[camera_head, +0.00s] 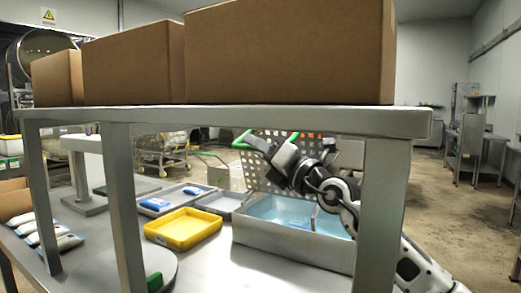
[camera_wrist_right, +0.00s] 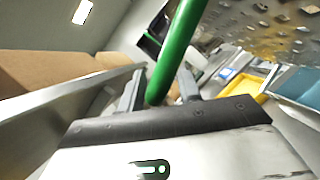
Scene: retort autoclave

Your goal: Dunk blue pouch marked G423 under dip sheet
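The dip sheet (camera_head: 290,150), a perforated metal plate, stands raised over the back of a metal bath (camera_head: 290,249) of blue water. A green handle (camera_head: 243,137) is at its top left. My right gripper (camera_head: 257,143) is at this handle. In the right wrist view the green bar (camera_wrist_right: 178,50) passes between its two fingers; whether they clamp it is unclear. A blue and white pouch (camera_head: 155,203) lies in a grey tray. A blurred bluish shape (camera_head: 300,223) is in the bath, possibly a pouch. No G423 mark is readable. My left gripper is out of view.
A shelf (camera_head: 270,119) bearing cardboard boxes (camera_head: 290,50) crosses the foreground, and its post (camera_head: 383,215) hides part of my right arm. A yellow tray (camera_head: 183,229) stands left of the bath. Several white pouches (camera_head: 45,232) lie at far left.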

